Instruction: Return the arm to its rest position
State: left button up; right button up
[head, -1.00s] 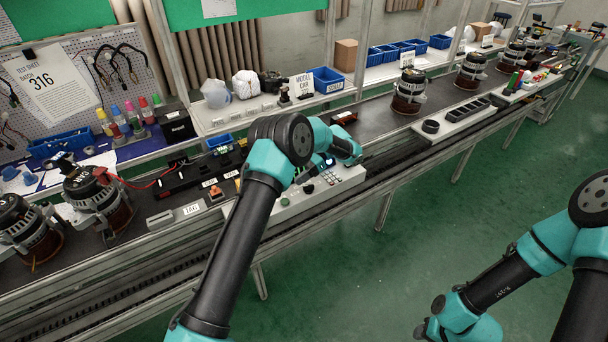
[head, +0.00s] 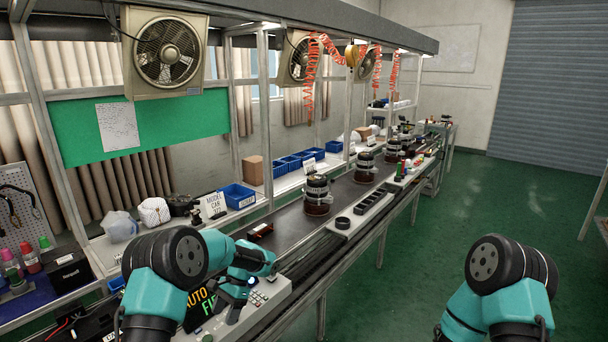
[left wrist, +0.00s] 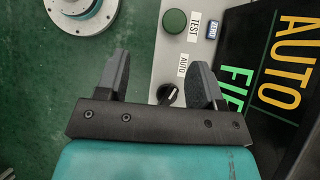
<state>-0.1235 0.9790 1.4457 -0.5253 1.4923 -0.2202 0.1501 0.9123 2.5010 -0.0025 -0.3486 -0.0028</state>
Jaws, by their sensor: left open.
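My left arm reaches in at the lower left of the head view, bent at a black-and-teal joint. Its gripper (head: 224,308) hangs over the control panel (head: 268,296) and is partly hidden by the arm. In the left wrist view the left gripper (left wrist: 161,70) is open, its two dark fingers well apart with nothing held. A black selector knob (left wrist: 167,94) shows between the fingers, with a green button (left wrist: 174,21) beyond. I cannot tell whether the fingers touch the panel. My right arm shows only as a bent joint at the lower right; its gripper is out of view.
A black display (head: 200,304) with lit letters stands beside the panel. The conveyor (head: 282,228) carries several alternators (head: 317,195) and runs to the back right. Blue bins (head: 238,196) line the shelf. The green floor (head: 420,250) between the line and my right arm is clear.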

pick_arm(q)
jog(key=d+t+h, duration=0.4)
jog(key=d, duration=0.1)
jog(key=s+f+n+t+h, duration=0.2)
jog(key=s+f+n+h, duration=0.25)
jog(key=s+f, duration=0.95)
jog(key=s+a+f+n, duration=0.1)
jog(key=s+f+n, duration=0.1)
jog(key=s, duration=0.5)
jog(key=s+a+f+n+t, duration=0.1)
jog(key=s+a+f+n, duration=0.1)
jog(key=s, duration=0.5)
jog(key=shift+s+f+n+y, duration=0.15)
jog(key=shift+s+n+y, duration=0.15)
jog(key=shift+n, duration=0.45)
jog(key=shift+a, duration=0.15)
